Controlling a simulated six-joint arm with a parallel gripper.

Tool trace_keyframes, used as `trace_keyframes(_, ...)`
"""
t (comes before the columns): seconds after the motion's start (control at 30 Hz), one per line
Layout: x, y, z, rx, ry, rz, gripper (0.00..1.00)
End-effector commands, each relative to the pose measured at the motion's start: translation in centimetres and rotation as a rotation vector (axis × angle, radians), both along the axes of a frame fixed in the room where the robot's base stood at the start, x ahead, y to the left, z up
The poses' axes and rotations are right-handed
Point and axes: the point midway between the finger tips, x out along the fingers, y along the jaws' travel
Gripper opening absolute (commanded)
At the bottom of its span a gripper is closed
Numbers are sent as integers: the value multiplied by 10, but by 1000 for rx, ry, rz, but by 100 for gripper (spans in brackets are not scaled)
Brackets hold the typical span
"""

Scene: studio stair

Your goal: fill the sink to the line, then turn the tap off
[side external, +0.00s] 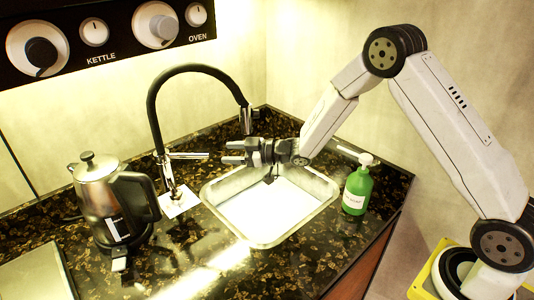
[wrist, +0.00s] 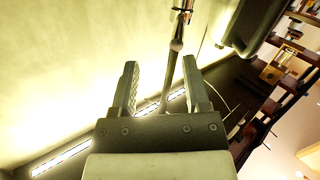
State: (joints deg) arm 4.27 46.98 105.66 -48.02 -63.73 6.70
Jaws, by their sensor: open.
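The sink (side external: 325,187) is a metal basin set in the dark counter. Its inside looks bright white; I cannot make out the water level or a fill line. The tap (side external: 151,112) has a tall black curved neck, with its metal spout end (side external: 246,120) above the sink's back edge. A metal lever (side external: 190,155) sticks out to the right from its base. My gripper (side external: 230,153) is open and empty over the sink's back left, fingers pointing at the lever's end and a little apart from it. In the wrist view, a metal rod (wrist: 171,80) shows between the open fingers (wrist: 162,68).
A steel kettle (side external: 92,190) stands on the left. A green soap bottle (side external: 356,190) stands right of the sink, close to my arm. A knob panel (side external: 110,58) is on the back wall. The front counter (side external: 190,255) is mostly clear.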

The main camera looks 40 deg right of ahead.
Motion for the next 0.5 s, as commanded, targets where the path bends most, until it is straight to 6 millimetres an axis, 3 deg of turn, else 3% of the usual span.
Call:
trace_keyframes(0.2, -16, -14, 2, -154, 81, -167, 60)
trace_keyframes(0.5, -53, -44, 2, -236, 319, -357, 60)
